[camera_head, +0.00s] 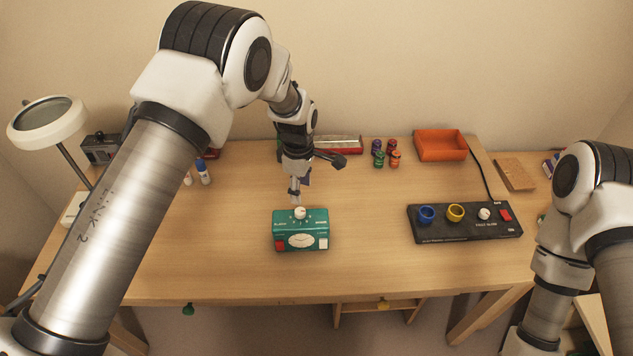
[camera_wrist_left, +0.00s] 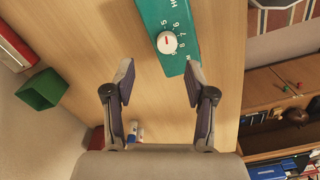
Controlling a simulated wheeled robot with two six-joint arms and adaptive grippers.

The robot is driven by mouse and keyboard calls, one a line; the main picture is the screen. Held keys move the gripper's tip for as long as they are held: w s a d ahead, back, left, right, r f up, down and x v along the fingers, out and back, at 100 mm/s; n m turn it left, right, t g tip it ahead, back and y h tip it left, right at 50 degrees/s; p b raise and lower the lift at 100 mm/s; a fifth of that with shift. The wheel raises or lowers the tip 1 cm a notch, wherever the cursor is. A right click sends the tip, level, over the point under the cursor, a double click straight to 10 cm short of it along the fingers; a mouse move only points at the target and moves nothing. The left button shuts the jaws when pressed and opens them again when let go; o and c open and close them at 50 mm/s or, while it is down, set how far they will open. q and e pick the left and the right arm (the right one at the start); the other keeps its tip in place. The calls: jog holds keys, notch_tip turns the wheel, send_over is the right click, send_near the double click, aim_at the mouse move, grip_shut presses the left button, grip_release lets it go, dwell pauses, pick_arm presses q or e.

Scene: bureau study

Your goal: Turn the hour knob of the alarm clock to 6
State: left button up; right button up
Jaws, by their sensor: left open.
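The alarm clock (camera_head: 301,243) is a teal box on the desk, with a white face on its front and a white knob (camera_head: 300,212) on top. In the left wrist view the clock's top (camera_wrist_left: 152,10) shows the white knob (camera_wrist_left: 167,42) with a short red mark, and numbers including 5, 6, 7 and 8 beside it. I cannot tell exactly which number the mark points at. My left gripper (camera_head: 295,196) is just above and behind the knob. In the wrist view its fingers (camera_wrist_left: 159,82) are apart and empty, with the knob beyond their tips. My right gripper is out of view.
A black panel (camera_head: 465,235) with blue and yellow rings stands to the right of the clock. An orange tray (camera_head: 441,146) and several small spools (camera_head: 394,159) are at the back. A magnifier lamp (camera_head: 46,122) stands at the left. Desk around the clock is clear.

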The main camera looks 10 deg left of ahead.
aim_at(300, 210)
pick_arm(q)
jog(key=f, duration=0.1)
jog(key=s+f+p, duration=0.1)
jog(key=f, duration=0.1)
jog(key=shift+s+f+p, duration=0.3)
jog(key=shift+f, duration=0.05)
jog(key=f, duration=0.3)
jog(key=shift+w+p, duration=0.3)
jog(key=shift+w, duration=0.05)
jog(key=shift+w+a+f, duration=0.1)
jog(key=shift+f, duration=0.3)
jog(key=shift+r, duration=0.1)
jog(key=shift+s+r, duration=0.1)
jog(key=shift+s, duration=0.15)
jog(key=c, duration=0.3)
grip_shut()
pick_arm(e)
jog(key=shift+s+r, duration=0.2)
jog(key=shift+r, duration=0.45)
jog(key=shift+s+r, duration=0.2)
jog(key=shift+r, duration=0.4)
